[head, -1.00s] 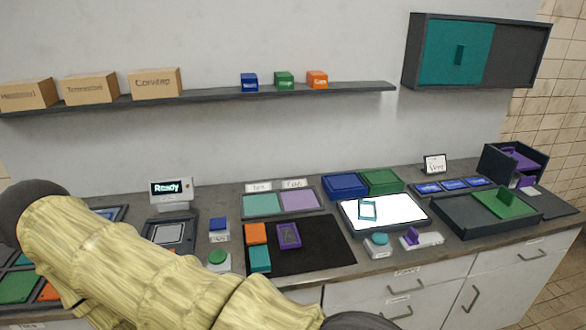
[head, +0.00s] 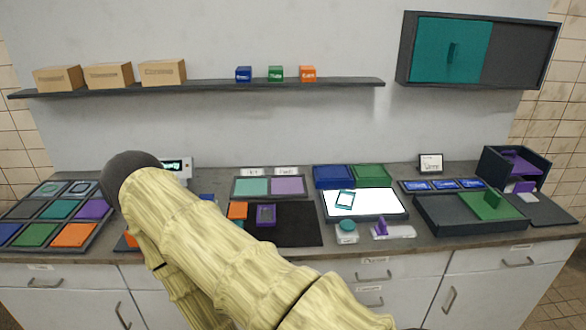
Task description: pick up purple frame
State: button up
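A small purple frame (head: 266,207) lies on the black mat (head: 297,226) on the counter, right of an orange block (head: 238,210). A teal block beside the orange one is mostly hidden behind my arm. My yellow-sleeved arm crosses the lower left and middle of the head view, and part of it lies just in front of the mat's left side. My gripper is not in view. A teal frame (head: 337,200) lies on the white lit panel (head: 377,201).
Blue (head: 333,176) and green (head: 371,174) trays stand behind the panel. A dark tray with a green lid (head: 483,205) is at right. A tray of coloured tiles (head: 58,208) is at left. A shelf (head: 210,88) and wall cabinet (head: 478,52) hang above.

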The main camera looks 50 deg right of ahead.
aim_at(266, 214)
jog(key=z, duration=1.1)
jog(key=i, duration=0.1)
jog(key=z, duration=0.05)
